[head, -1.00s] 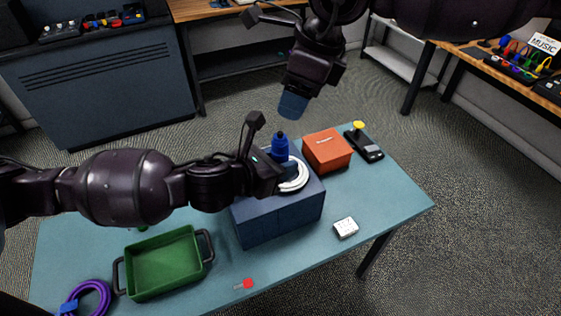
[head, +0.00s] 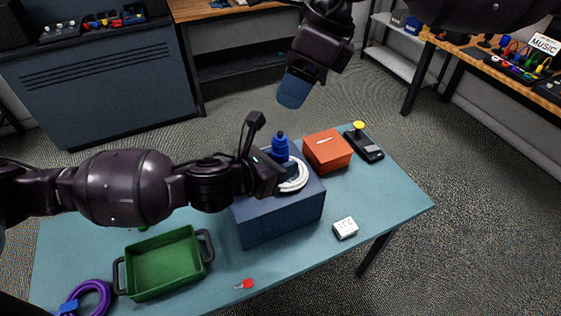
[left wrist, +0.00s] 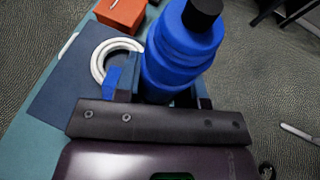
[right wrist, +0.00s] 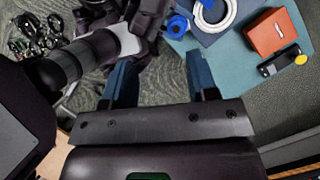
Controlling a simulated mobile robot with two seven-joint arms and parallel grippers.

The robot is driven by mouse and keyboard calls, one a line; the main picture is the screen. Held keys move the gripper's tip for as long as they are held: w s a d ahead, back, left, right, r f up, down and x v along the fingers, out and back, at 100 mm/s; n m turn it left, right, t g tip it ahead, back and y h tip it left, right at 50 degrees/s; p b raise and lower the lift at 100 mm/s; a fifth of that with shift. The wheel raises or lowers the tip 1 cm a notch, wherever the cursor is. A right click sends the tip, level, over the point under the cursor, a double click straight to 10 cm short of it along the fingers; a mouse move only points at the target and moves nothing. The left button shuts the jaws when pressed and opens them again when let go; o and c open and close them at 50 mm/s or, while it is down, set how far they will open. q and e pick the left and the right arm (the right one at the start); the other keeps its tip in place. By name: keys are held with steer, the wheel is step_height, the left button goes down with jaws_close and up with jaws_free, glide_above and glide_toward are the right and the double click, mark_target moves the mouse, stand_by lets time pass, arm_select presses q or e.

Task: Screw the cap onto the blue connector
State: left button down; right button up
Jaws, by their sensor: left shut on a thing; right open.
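The blue connector (head: 279,147) stands upright above the dark blue box, beside a white cable coil (head: 296,177). My left gripper (head: 273,168) is shut on the lower part of the connector. In the left wrist view the connector (left wrist: 178,55) has a ridged, stepped blue body and a black cylindrical tip (left wrist: 203,12). I cannot tell whether any of these parts is a separate cap. My right gripper (head: 293,92) is open and empty, raised above and behind the connector. In the right wrist view its fingers (right wrist: 162,82) are apart with only floor between them.
The dark blue box (head: 280,216) supports the coil. An orange box (head: 327,151) and a black device with a yellow knob (head: 364,145) stand behind right. A green tray (head: 163,265), purple cable (head: 96,293), red item (head: 248,284) and white device (head: 345,228) lie on the table (head: 400,208).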

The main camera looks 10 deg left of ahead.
steer(key=s+a+f+m+g+y, duration=0.2)
steer(key=s+a+m+g+y, duration=0.35)
steer(key=a+y, duration=0.4)
steer(key=w+d+f+m+t+y, duration=0.2)
steer(key=w+d+m+t+y, duration=0.15)
steer(key=d+m+t, duration=0.5)
steer(key=w+d+f+m+t+y, duration=0.2)
steer(key=w+d+m+t, duration=0.3)
steer(key=m+t, duration=0.65)
steer(key=s+d+f+m+t+h, duration=0.3)
steer(key=d+f+m+t+h, duration=0.1)
steer(key=d+f+m+h, duration=1.4)
steer(key=s+d+f+m+g, duration=0.3)
steer(key=s+d+f+m, duration=0.1)
steer(key=s+f, duration=0.4)
steer(key=s+d+f+m+g+h, duration=0.1)
steer(key=s+d+f+m+g, duration=0.2)
steer(key=s+f, duration=0.4)
step_height(320, 180, down, 4)
steer(key=shift+s+d+r+m+h, duration=0.2)
steer(key=shift+s+d+m+h, duration=0.15)
steer(key=shift+d+m, duration=0.5)
